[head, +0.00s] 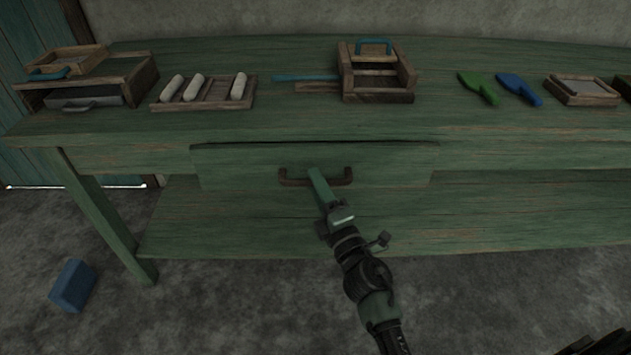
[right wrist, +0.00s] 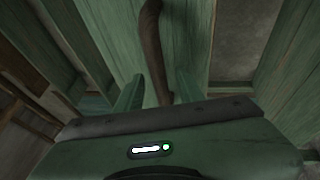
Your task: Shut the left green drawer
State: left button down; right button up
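The green drawer (head: 235,168) is in the front of the green workbench in the head view. Its front seems to stand slightly proud of the bench, with a dark line along its top edge; how far it is out is hard to tell. Its brown curved handle (head: 296,182) also shows in the right wrist view (right wrist: 152,45). My right gripper (head: 317,176) is at the middle of the handle. In the right wrist view its two fingers (right wrist: 160,92) stand apart, with the handle between them and small gaps on both sides. My left gripper is not in view.
The green workbench (head: 480,140) carries a tray of pale rolls (head: 205,92), a wooden box (head: 376,92), and green (head: 478,87) and blue (head: 519,88) tools. A lower shelf (head: 210,225) runs under the drawer. A blue block (head: 72,286) lies on the floor at left.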

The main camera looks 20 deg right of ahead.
jog(key=shift+w+a, duration=0.1)
jog(key=shift+w, duration=0.35)
grip_shut()
dwell(1.1)
